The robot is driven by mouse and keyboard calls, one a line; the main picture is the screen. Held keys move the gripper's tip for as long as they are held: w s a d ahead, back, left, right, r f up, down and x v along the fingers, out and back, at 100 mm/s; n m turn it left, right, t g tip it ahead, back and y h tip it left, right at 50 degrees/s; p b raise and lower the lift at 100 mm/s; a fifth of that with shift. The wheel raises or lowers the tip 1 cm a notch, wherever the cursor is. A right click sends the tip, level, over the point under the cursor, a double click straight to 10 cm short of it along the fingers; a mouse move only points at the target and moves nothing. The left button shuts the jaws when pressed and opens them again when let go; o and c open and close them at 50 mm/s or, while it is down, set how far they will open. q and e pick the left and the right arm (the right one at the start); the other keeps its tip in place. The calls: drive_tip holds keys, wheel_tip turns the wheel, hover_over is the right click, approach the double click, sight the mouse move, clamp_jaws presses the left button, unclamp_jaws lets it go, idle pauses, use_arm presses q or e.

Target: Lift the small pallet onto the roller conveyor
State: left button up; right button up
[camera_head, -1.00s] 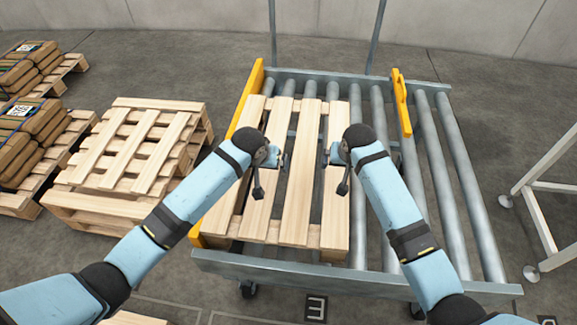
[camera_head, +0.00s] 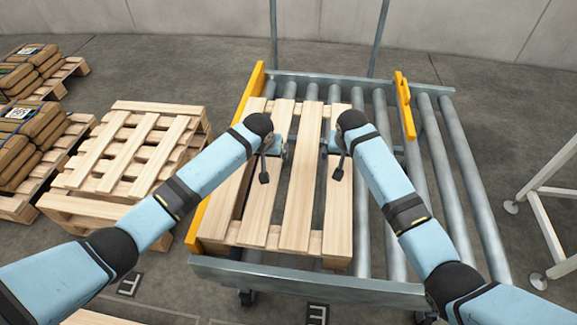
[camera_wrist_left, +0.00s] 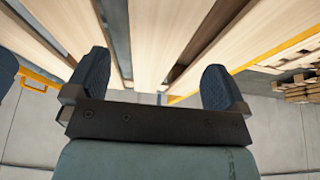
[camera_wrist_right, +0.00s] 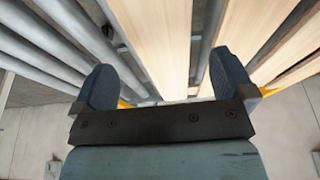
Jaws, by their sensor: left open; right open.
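The small wooden pallet (camera_head: 294,212) lies on the left part of the roller conveyor (camera_head: 440,170), beside the yellow side guide. Its slats run lengthwise away from me. My left gripper (camera_head: 276,152) is above the left slats, with its fingers apart. In the left wrist view, the open fingers (camera_wrist_left: 155,85) have a slat between and beyond them. My right gripper (camera_head: 332,150) is above the right slats. In the right wrist view, its fingers (camera_wrist_right: 162,88) are apart with nothing held between them. Whether the fingertips touch the slats I cannot tell.
A yellow guide (camera_head: 258,90) edges the conveyor's left side and a yellow stop (camera_head: 404,105) stands at its right. Stacked pallets (camera_head: 130,160) stand on the left, with loaded pallets of brown sacks (camera_head: 35,140) beyond. A white frame (camera_head: 545,190) stands at right.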

sight(271, 159)
use_arm(q)
drive_tip(key=x, duration=0.9)
use_arm(e)
drive_tip(key=x, duration=0.8)
drive_tip(key=shift+w+f, duration=0.2)
drive_tip(key=shift+f, duration=0.2)
use_arm(q)
drive_tip(key=c, duration=1.8)
use_arm(e)
drive_tip(key=c, duration=1.8)
use_arm(q)
drive_tip(key=shift+o, duration=0.2)
drive_tip(key=shift+r, duration=0.25)
use_arm(e)
drive_tip(key=shift+o, duration=0.2)
drive_tip(key=shift+w+r, duration=0.1)
drive_tip(key=shift+r, duration=0.1)
